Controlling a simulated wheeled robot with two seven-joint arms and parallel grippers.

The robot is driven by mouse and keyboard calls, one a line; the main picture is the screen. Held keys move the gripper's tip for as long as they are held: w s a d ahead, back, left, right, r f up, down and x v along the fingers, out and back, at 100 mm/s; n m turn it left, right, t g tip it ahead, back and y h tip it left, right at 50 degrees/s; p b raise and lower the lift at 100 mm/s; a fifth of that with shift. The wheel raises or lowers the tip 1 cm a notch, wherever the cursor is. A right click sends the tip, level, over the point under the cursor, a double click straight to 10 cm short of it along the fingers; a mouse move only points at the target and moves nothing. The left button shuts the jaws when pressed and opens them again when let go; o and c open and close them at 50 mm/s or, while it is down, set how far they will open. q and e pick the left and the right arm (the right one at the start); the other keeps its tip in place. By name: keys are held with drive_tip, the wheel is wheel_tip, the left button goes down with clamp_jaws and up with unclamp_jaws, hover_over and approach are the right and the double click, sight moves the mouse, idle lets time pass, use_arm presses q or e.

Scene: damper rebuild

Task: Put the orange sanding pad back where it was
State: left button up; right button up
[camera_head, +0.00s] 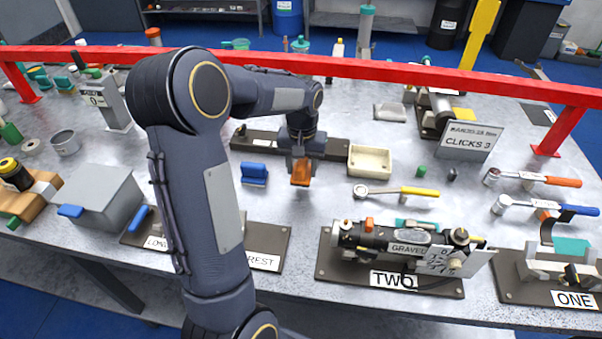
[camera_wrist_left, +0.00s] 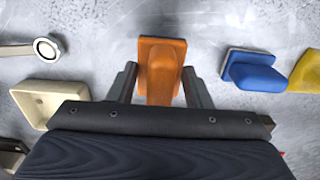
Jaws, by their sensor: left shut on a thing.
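My left gripper (camera_head: 301,170) is shut on the orange sanding pad (camera_head: 301,180), at the middle of the grey bench. In the left wrist view the orange pad (camera_wrist_left: 162,60) has its handle between the two fingers (camera_wrist_left: 161,85), and its wider end points away from the gripper. I cannot tell whether the pad touches the bench. A blue sanding pad (camera_head: 254,173) lies to the left of it in the head view. The left wrist view shows the blue pad (camera_wrist_left: 250,72) and a yellow pad (camera_wrist_left: 307,72) beside it. My right gripper is not in view.
A cream tray (camera_head: 370,161) stands just right of the gripper, with a yellow-handled ratchet (camera_head: 400,191) in front. The TWO board (camera_head: 350,274) with a damper is nearer. A red rail (camera_head: 400,72) crosses behind. A grey box (camera_head: 92,195) sits at left.

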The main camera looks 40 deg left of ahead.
sight(301, 175)
use_arm(q)
drive_tip(key=shift+w+a+f, duration=0.1)
drive_tip(key=shift+a+f, duration=0.1)
drive_tip(key=shift+f, duration=0.1)
drive_tip(key=shift+w+a+f, duration=0.1)
drive_tip(key=shift+w+f, duration=0.05)
drive_tip(key=shift+f, duration=1.6)
drive_tip(key=shift+f, duration=0.25)
drive_tip(key=o, duration=1)
drive_tip(key=shift+r, duration=0.1)
drive_tip(key=shift+c, duration=0.2)
